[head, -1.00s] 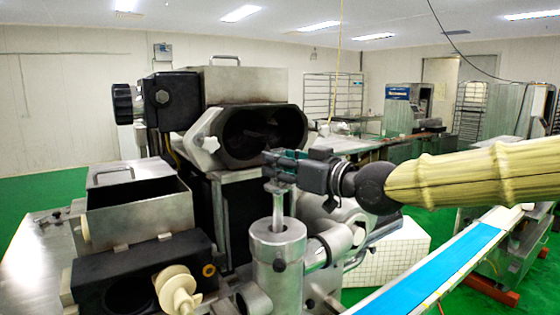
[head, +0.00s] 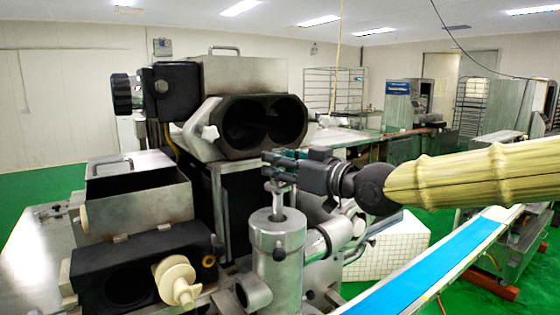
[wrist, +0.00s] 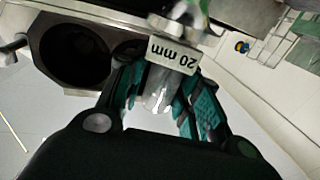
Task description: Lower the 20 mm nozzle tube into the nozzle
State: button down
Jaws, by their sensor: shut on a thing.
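The nozzle (head: 278,240) is an upright grey metal cylinder at the lower middle of the head view, with an opening in its top. The nozzle tube (head: 279,199) is a slim pale metal tube, standing about upright. Its lower part is hidden at the nozzle's top opening, so it appears partly inside. My gripper (head: 278,166) is just above the nozzle, shut on the tube's upper end. In the wrist view the tube (wrist: 158,92) sits between my gripper's teal fingers (wrist: 166,95). A white tag (wrist: 174,53) reading "20 mm" is beside it.
The machine's twin-bore housing (head: 252,90) stands close behind my gripper. A metal hopper (head: 138,200) and a cream auger (head: 178,280) are at the left. A blue conveyor belt (head: 430,270) runs at the right. Open green floor (head: 430,225) shows beyond it.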

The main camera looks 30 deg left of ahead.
aim_at(281, 195)
jog(key=shift+f+b, duration=1.85)
jog(key=shift+f, duration=1.6)
jog(key=c, duration=0.7)
grip_release()
jog(key=shift+d, duration=0.1)
jog(key=shift+s+d, duration=0.25)
jog(key=shift+d, duration=0.95)
jog(key=shift+s+d, duration=0.2)
jog(key=shift+d, duration=1.05)
jog(key=shift+s+d, duration=0.25)
jog(key=shift+d, duration=0.95)
